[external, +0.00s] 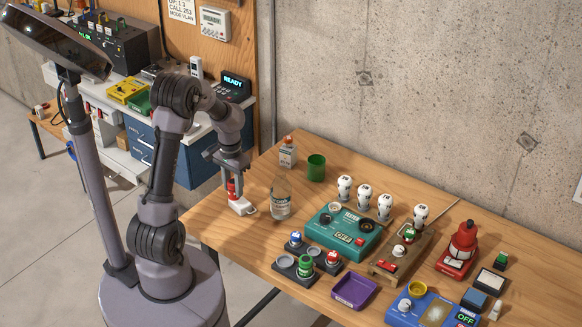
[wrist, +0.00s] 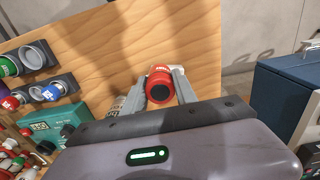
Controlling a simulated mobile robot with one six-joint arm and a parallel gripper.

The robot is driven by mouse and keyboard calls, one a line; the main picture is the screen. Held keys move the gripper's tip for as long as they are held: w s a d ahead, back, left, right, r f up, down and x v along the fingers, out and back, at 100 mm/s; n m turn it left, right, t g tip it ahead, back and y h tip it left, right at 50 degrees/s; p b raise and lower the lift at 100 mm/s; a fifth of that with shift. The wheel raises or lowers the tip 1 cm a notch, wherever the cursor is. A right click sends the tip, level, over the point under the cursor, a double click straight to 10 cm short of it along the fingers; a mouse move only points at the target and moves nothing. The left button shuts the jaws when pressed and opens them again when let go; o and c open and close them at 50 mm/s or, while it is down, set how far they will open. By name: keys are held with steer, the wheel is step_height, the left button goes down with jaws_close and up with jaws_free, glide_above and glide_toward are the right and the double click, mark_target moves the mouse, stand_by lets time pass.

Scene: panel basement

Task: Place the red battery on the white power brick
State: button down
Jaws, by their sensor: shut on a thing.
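My gripper (external: 236,183) points down at the left edge of the wooden table. It is shut on the red battery (external: 232,190), which stands upright between the fingers. In the wrist view the red battery (wrist: 161,84) shows its dark round end between the two fingers (wrist: 162,80). The white power brick (external: 241,206) lies on the table directly below the battery. The battery's lower end appears at the brick's top, but I cannot tell whether they touch. In the wrist view the brick is mostly hidden behind the battery.
A clear bottle (external: 281,199) stands close to the right of the brick. Behind are a small white-labelled bottle (external: 288,153) and a green cup (external: 316,167). A teal tester (external: 340,232) and dark holders with green and blue batteries (external: 305,266) are farther right. The table's left edge is near.

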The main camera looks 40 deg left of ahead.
steer(key=shift+w+a+f, duration=0.1)
steer(key=shift+w+a, duration=0.05)
steer(key=shift+w, duration=0.5)
steer(key=shift+w+a+f, duration=0.1)
steer(key=shift+w+a, duration=0.05)
steer(key=shift+w, duration=0.45)
steer(key=shift+w+a+f+b, duration=0.1)
steer(key=shift+w+f+b, duration=0.1)
steer(key=shift+f+b, duration=0.45)
steer(key=shift+w+f+b, duration=0.15)
steer(key=shift+f+b, duration=0.05)
steer(key=shift+f, duration=0.8)
steer(key=shift+f, duration=0.1)
steer(key=shift+f, duration=0.15)
steer(key=c, duration=1)
jaws_free()
steer(key=shift+o, duration=0.2)
